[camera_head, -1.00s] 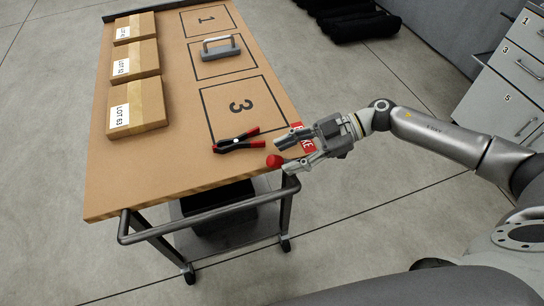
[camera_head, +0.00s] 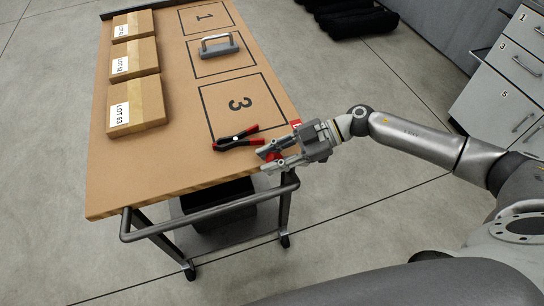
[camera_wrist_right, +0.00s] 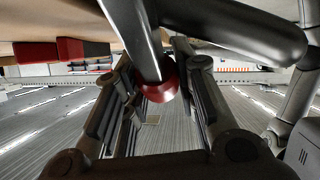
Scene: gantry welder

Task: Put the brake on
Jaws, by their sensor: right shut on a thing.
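The brake lever's red knob (camera_head: 273,155) is at the cart's near right corner, beside a mostly covered red label (camera_head: 296,124). My right gripper (camera_head: 264,161) comes in from the right, with its fingers on either side of the knob. In the right wrist view, the red knob (camera_wrist_right: 160,88) sits between the two fingers, at the end of a dark grey bar (camera_wrist_right: 138,40). The gripper is shut on the knob, and its fingers hide part of it. My left gripper is not in view.
A grey handled block (camera_head: 219,45) and labelled boxes (camera_head: 137,103) lie farther off. The cart's push rail (camera_head: 210,212) runs along the near end. Drawers (camera_head: 505,80) stand at right.

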